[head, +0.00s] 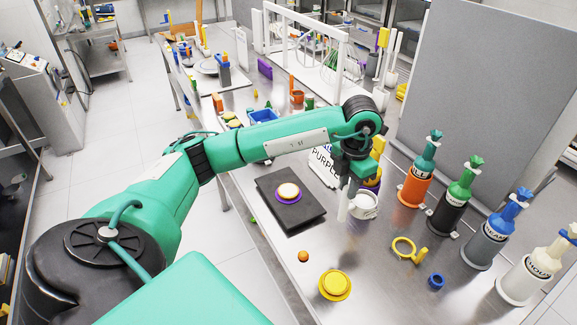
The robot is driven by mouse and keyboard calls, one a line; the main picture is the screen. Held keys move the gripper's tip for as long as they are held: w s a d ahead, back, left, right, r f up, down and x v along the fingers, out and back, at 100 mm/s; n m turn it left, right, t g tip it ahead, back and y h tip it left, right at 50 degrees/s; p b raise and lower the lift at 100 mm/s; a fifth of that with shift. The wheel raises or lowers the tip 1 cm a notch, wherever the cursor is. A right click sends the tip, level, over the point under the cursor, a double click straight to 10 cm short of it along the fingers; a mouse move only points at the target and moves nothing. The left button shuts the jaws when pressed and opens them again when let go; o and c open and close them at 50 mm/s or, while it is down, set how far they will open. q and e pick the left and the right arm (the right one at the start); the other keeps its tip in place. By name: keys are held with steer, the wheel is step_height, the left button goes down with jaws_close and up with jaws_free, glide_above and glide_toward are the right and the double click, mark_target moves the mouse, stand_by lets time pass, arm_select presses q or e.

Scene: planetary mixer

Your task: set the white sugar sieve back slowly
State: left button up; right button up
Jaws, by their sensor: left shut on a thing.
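The white sugar sieve (365,207) looks like a small white cup near the middle of the metal table, right of the dark board. My left gripper (350,192) points down at it from above and is shut on it at its left side. The fingers and wrist hide part of the sieve. I cannot tell whether its bottom touches the table. My right gripper is out of view.
A dark board (296,216) bears a round cake with a purple rim (289,193). A yellow ring with a handle (405,248), a blue ring (436,281) and a yellow round piece (335,284) lie in front. Several bottles, including an orange one (415,188), line the right edge.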

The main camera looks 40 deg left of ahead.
mark_target(341, 219)
arm_select(q)
steer(key=shift+f, duration=0.1)
steer(key=shift+f+b, duration=4.6)
steer(key=shift+f, duration=0.7)
steer(key=shift+f+b, duration=0.7)
steer(key=shift+f, duration=0.15)
steer(key=shift+f+b, duration=0.5)
steer(key=o, duration=0.9)
steer(key=shift+r, duration=0.1)
